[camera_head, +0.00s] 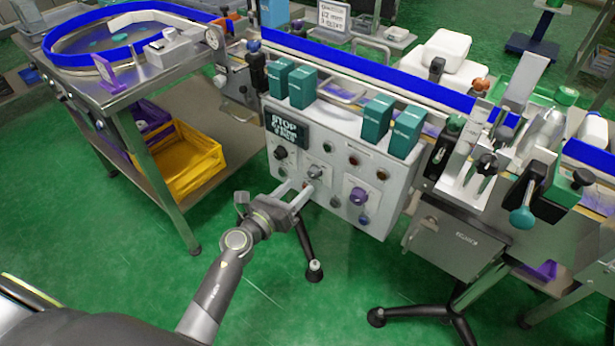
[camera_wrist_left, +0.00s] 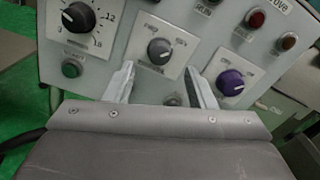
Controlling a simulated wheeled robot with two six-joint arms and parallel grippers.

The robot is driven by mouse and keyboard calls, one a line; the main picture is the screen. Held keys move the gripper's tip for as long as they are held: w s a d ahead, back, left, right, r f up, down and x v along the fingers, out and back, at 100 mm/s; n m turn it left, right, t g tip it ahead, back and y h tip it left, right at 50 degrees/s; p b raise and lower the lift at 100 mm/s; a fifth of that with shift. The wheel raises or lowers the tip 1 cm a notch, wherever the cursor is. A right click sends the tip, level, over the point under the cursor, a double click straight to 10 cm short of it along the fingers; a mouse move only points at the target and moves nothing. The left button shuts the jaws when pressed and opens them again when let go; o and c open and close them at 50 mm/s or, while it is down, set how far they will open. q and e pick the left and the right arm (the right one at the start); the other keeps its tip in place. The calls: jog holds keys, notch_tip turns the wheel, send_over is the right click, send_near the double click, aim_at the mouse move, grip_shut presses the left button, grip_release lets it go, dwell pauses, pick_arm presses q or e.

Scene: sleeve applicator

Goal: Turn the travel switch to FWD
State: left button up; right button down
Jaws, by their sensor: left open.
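The grey control panel (camera_head: 338,140) faces me in the middle of the head view. A grey rotary knob (camera_wrist_left: 158,50) on a white plate sits in the middle of the wrist view, and it also shows in the head view (camera_head: 315,172). My left gripper (camera_head: 298,188) is open in front of the panel. In the wrist view its fingers (camera_wrist_left: 160,72) point at this knob, one on each side and just below it, with nothing between them. My right gripper is not in view.
A black numbered dial (camera_wrist_left: 78,17) is left of the grey knob, and a purple knob (camera_wrist_left: 230,82) is at lower right. A green button (camera_wrist_left: 71,68) and red lamps (camera_wrist_left: 256,19) are on the panel. Teal boxes (camera_head: 303,87) stand on top. A steel table (camera_head: 120,90) stands left.

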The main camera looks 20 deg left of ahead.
aim_at(311, 175)
pick_arm(q)
jog(key=shift+x, duration=2.65)
jog(key=shift+c, duration=0.4)
jog(key=c, duration=0.9)
